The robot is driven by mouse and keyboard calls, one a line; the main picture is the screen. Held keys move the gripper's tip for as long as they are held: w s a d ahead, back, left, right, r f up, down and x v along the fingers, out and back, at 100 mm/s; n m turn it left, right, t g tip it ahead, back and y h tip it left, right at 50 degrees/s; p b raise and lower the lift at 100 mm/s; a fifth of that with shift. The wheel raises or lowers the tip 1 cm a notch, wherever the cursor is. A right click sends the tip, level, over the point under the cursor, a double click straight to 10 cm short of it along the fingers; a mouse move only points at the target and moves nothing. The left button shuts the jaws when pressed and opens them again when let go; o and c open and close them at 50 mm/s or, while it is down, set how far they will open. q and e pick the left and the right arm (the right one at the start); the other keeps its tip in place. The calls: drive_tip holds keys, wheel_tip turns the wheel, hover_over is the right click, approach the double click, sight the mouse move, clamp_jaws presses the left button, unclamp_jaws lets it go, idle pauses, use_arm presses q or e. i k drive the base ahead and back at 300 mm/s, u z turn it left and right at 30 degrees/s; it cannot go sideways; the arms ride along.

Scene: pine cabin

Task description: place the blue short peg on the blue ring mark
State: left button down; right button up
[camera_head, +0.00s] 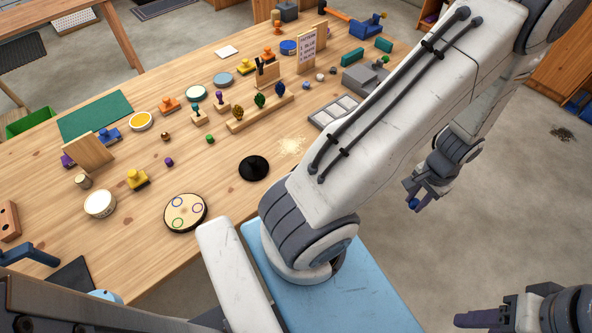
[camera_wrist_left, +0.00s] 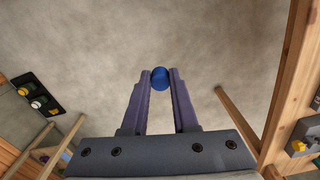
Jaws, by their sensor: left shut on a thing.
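My left gripper (camera_head: 418,198) is out over the floor, to the right of the table. It is shut on the blue short peg (camera_head: 412,204). In the left wrist view the peg (camera_wrist_left: 160,77) shows as a round blue end between the fingertips (camera_wrist_left: 160,82). The blue ring mark (camera_head: 176,201) is on a round wooden disc (camera_head: 170,221) near the table's front edge, and it is bare. A purple and a green ring share the disc. Part of my right gripper (camera_head: 478,319) shows at the bottom right; its opening cannot be made out.
A black round mat (camera_head: 254,168) and a white round tub (camera_head: 100,203) lie near the disc. A wooden rack (camera_head: 260,114) with several knobs and a grey tray (camera_head: 335,111) stand farther back. A light blue surface (camera_head: 380,305) lies below my arm.

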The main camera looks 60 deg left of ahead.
sight(178, 202)
drive_tip(key=u, duration=0.05)
drive_tip(key=i, duration=1.25)
drive_tip(key=u, duration=3.85)
drive_tip(key=i, duration=0.2)
drive_tip(key=u, duration=0.1)
